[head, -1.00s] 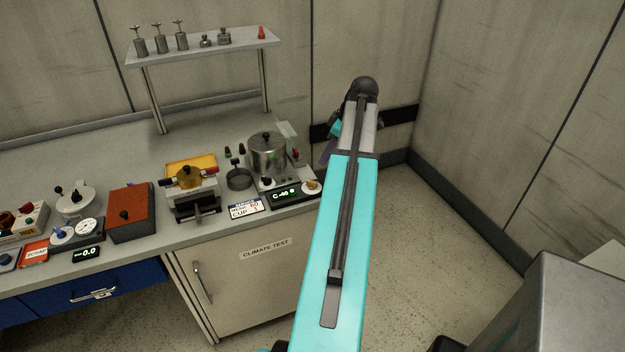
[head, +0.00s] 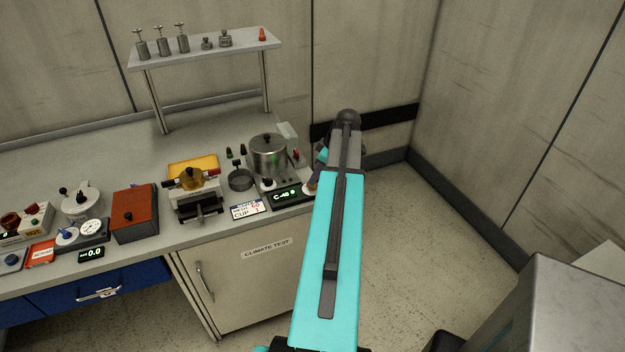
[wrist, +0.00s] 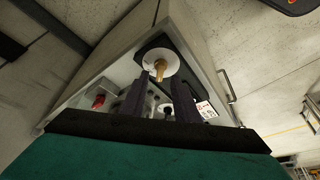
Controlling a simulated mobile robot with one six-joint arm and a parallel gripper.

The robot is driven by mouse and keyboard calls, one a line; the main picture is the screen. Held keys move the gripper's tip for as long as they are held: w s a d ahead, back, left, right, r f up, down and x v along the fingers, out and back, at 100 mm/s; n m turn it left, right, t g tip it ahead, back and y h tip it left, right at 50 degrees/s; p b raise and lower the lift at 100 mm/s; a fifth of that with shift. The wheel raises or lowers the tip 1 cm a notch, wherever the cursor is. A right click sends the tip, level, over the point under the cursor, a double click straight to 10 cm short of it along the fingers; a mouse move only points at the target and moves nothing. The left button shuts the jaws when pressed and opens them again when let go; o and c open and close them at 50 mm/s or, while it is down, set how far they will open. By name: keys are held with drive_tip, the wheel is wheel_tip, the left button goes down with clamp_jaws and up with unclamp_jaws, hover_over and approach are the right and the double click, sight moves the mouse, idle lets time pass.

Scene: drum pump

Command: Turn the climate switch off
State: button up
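The climate unit's black panel with a green "C -40" display (head: 287,195) sits at the right end of the bench. Beside the display is a white round dial with a brass knob, which looks like the climate switch; the wrist view shows this dial (wrist: 152,64) and its brass knob (wrist: 161,70) just beyond my fingertips. In the head view, my arm covers part of the dial. My gripper (wrist: 165,85) is open, its two dark fingers apart, with the brass knob ahead of the gap. I cannot tell whether they touch.
A steel pot (head: 268,157) stands behind the display. A red-topped switch (wrist: 98,101) is near the bench corner. A "CUP" label card (head: 248,210) lies left of the display. A shelf (head: 205,47) stands above the bench. The floor right of the bench is clear.

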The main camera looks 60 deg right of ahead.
drive_tip(key=shift+p+x, duration=0.4)
drive_tip(key=shift+x, duration=1.15)
clamp_jaws()
drive_tip(key=shift+a, duration=0.35)
drive_tip(key=shift+d, duration=0.2)
